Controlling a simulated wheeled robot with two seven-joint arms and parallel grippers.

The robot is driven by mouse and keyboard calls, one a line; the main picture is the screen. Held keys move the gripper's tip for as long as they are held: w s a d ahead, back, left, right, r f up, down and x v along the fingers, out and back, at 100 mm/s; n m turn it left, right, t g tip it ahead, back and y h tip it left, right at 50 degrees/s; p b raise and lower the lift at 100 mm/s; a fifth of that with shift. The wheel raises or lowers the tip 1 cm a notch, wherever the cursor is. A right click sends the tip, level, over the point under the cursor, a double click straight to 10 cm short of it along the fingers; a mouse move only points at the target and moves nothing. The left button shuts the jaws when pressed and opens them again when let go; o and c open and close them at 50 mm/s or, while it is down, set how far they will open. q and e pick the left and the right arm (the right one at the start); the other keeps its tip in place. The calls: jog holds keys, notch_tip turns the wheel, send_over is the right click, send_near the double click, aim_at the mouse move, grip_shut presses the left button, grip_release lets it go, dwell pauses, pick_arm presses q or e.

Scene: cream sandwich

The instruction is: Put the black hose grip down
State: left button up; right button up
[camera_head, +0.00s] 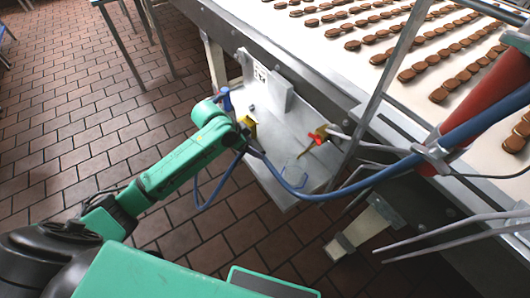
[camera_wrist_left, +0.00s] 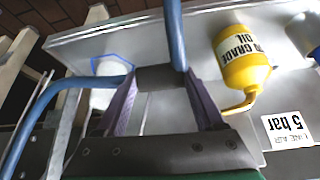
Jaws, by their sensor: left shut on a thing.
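My left gripper (camera_head: 250,138) is over the left part of a grey metal shelf on the side of the line. In the left wrist view its fingers (camera_wrist_left: 165,100) are shut on the black hose grip (camera_wrist_left: 162,77), a short dark sleeve. A blue hose (camera_wrist_left: 62,90) runs out of the grip, and in the head view the hose (camera_head: 340,191) sags across the shelf to the right. The grip is hard to make out in the head view. The shelf (camera_head: 272,172) carries a blue hexagon outline (camera_head: 296,177), which also shows in the wrist view (camera_wrist_left: 92,68). My right gripper is not in view.
A yellow oil bottle (camera_wrist_left: 243,70) stands on the shelf right of the fingers, near a "5 bar" label (camera_wrist_left: 288,130). A red-handled part (camera_head: 318,135) is at the shelf's right. A conveyor with biscuits (camera_head: 410,74) lies beyond. The shelf around the hexagon looks clear.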

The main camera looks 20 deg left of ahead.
aim_at(255, 146)
pick_arm(q)
jog(key=x, duration=0.7)
jog(key=shift+w+d+f, duration=0.15)
jog(key=shift+w+d, duration=0.05)
jog(key=shift+w, duration=0.15)
jog(key=shift+w+d+f, duration=0.1)
jog(key=shift+w+f, duration=0.1)
jog(key=shift+f, duration=0.2)
jog(key=o, duration=1.4)
jog(key=shift+s+r, duration=0.1)
jog(key=shift+r, duration=0.15)
jog(key=p+v, duration=0.1)
jog(key=v, duration=1)
jog(key=shift+a+r, duration=0.2)
jog(key=shift+r, duration=0.1)
